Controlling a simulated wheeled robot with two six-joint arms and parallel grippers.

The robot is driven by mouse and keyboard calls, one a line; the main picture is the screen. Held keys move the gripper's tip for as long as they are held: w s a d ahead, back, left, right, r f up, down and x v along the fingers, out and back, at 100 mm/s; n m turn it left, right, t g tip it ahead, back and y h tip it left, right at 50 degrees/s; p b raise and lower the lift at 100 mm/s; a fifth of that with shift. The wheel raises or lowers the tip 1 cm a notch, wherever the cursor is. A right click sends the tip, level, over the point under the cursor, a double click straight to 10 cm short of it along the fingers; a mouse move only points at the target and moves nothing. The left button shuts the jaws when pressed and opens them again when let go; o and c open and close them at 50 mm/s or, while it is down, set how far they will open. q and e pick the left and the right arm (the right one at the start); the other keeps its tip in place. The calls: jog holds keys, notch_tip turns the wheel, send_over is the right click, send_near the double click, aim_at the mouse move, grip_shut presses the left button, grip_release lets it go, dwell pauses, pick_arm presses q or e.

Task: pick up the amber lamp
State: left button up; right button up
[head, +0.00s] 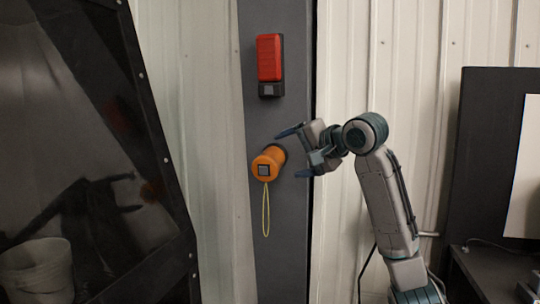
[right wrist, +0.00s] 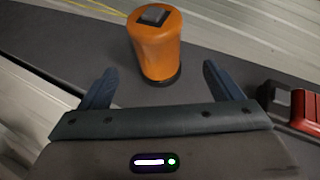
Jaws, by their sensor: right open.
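The amber lamp (head: 266,163) is an orange cylinder with a grey square on its end, mounted on a dark grey post (head: 275,215). A thin yellow cord loop (head: 266,212) hangs below it. My right gripper (head: 290,153) is open and empty just to the right of the lamp in the head view. In the right wrist view the lamp (right wrist: 156,45) stands ahead of the gripper (right wrist: 160,85), roughly centred between the two fingers and apart from them. My left gripper does not show.
A red device (head: 269,58) in a dark holder sits above the lamp on the post; it also shows at the right of the right wrist view (right wrist: 305,110). A dark framed panel (head: 150,130) stands left, with a bucket (head: 38,270) behind it. A dark bench (head: 490,270) stands right.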

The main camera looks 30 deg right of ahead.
aim_at(279, 158)
jog(key=x, duration=0.2)
jog(key=shift+w+a+p, duration=0.1)
jog(key=shift+w+p, duration=0.15)
jog(key=shift+p, duration=0.15)
jog(key=p+x, duration=0.2)
jog(key=x, duration=0.2)
jog(key=shift+s, duration=0.1)
jog(key=shift+w+f+p, duration=0.2)
jog(key=shift+w+p, duration=0.1)
jog(key=shift+w+f, duration=0.15)
jog(key=shift+w, duration=0.05)
jog(key=shift+w+f, duration=0.1)
jog(key=shift+c, duration=0.7)
jog(key=c, duration=1)
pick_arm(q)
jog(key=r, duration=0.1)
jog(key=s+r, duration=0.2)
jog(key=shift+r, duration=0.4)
pick_arm(e)
jog(key=shift+c, duration=0.2)
